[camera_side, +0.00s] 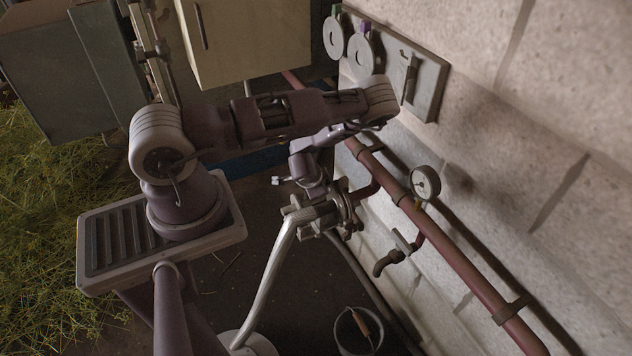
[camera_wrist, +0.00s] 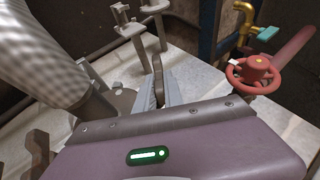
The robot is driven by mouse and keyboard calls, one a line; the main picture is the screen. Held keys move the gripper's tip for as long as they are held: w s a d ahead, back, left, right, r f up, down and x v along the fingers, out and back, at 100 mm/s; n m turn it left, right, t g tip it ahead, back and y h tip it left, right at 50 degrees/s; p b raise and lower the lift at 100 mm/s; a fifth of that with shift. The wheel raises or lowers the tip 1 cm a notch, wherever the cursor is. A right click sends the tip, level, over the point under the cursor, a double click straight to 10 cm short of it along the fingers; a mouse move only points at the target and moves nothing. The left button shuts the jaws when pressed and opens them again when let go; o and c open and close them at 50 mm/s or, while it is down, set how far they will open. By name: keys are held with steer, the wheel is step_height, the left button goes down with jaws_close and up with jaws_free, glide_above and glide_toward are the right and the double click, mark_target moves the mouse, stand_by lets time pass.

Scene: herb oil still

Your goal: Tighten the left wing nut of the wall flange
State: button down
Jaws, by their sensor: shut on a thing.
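The wall flange (camera_side: 343,207) joins the end of a pale bent pipe (camera_side: 277,262) to the pipework at the wall, low in the side view. My gripper (camera_side: 322,192) is right at the flange, and its wrist hides part of it. In the wrist view my gripper's pale fingers (camera_wrist: 160,96) are closed around a dark, narrow piece (camera_wrist: 158,77), which looks like a wing of the left wing nut. The rest of that nut is hidden between and below the fingers. The ribbed pale pipe (camera_wrist: 45,50) rises close on the left in the wrist view.
A red valve wheel (camera_wrist: 258,75) stands to the right in the wrist view. Pale studs with fittings (camera_wrist: 124,17) stand behind the fingers. A gauge (camera_side: 425,182), a tap (camera_side: 394,255) and a long red pipe (camera_side: 470,275) run along the wall. A bucket (camera_side: 352,330) stands below.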

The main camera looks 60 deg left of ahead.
steer(key=shift+d+y, duration=0.1)
steer(key=shift+y, duration=0.5)
steer(key=shift+f, duration=0.1)
steer(key=c, duration=1.5)
jaws_free()
steer(key=shift+o, duration=0.2)
steer(key=v, duration=0.7)
steer(key=shift+d, duration=0.15)
